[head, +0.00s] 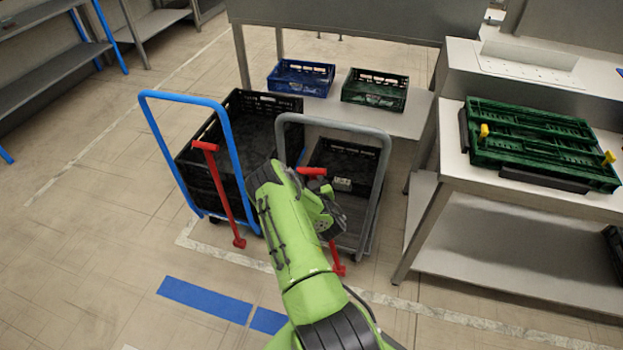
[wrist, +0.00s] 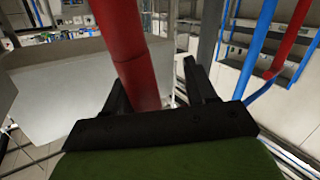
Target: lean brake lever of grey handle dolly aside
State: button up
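The grey handle dolly (head: 378,190) stands in the middle of the head view with a black crate on it. Its red brake lever (head: 312,171) shows its crossbar top beside my green arm and its foot low down; the middle is hidden by my arm. In the wrist view a thick red bar, the lever (wrist: 128,50), runs down between the fingers, close to the left one. My gripper (wrist: 160,85) is open, its fingers wide apart. I cannot tell whether the left finger touches the lever. In the head view the fingertips are hidden.
A blue handle dolly (head: 152,135) with a black crate (head: 262,106) and its own red lever (head: 219,190) stands close on the left. A steel table (head: 447,185) with green folded crates is at right. A blue crate (head: 301,78) and green crate (head: 375,90) sit behind. Front-left floor is clear.

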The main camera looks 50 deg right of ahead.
jog(key=shift+s, duration=0.1)
jog(key=r+p+v, duration=0.1)
jog(key=p+v, duration=0.9)
jog(key=v, duration=0.1)
jog(key=p+v, duration=0.1)
jog(key=p, duration=0.1)
jog(key=p+v, duration=0.2)
jog(key=p, duration=0.1)
jog(key=p+v, duration=0.1)
jog(key=p, duration=0.2)
jog(key=shift+s+a+f, duration=0.2)
jog(key=shift+s+f, duration=0.05)
jog(key=shift+f, duration=0.15)
